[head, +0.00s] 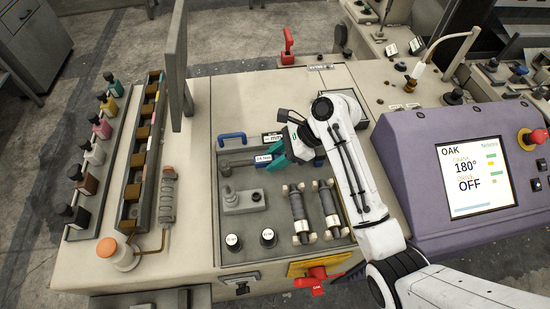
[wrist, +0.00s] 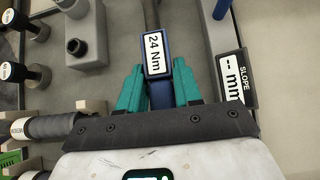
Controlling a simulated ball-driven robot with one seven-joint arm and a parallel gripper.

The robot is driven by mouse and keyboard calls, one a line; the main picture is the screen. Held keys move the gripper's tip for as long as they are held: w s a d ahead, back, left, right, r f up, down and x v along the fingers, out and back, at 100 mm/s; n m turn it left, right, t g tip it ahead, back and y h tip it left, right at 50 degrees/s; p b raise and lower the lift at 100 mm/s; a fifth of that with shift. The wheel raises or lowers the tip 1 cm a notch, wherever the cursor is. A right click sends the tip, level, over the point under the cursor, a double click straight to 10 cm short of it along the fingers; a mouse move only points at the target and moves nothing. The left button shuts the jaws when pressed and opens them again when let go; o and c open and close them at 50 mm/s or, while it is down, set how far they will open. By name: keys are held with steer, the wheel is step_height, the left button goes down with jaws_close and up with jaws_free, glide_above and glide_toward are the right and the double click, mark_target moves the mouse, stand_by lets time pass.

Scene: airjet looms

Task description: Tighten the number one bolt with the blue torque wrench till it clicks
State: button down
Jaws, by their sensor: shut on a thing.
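The blue torque wrench (wrist: 157,55) carries a white "24 Nm" label and lies between my teal fingers in the wrist view. My gripper (wrist: 160,85) is shut on its blue handle. In the head view my gripper (head: 284,157) is over the back of the recessed tray, and the wrench's grey shaft (head: 238,158) points left from it. The wrench's far end is out of the wrist view. I cannot make out which part is the number one bolt.
A grey block with a socket-like fitting (head: 243,201) sits in the tray, with two white-topped knobs (head: 268,238) and two dark rollers (head: 299,212) nearby. A "mm" slope gauge (wrist: 235,78) lies close to the wrench's right. A purple control panel (head: 430,160) stands at right.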

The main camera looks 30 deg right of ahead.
mark_target(265, 158)
steer(key=shift+r+p, duration=0.25)
steer(key=shift+p, duration=0.05)
steer(key=shift+r+p, duration=1.25)
steer(key=shift+p, duration=0.9)
steer(key=shift+r, duration=0.1)
steer(key=shift+w, duration=0.1)
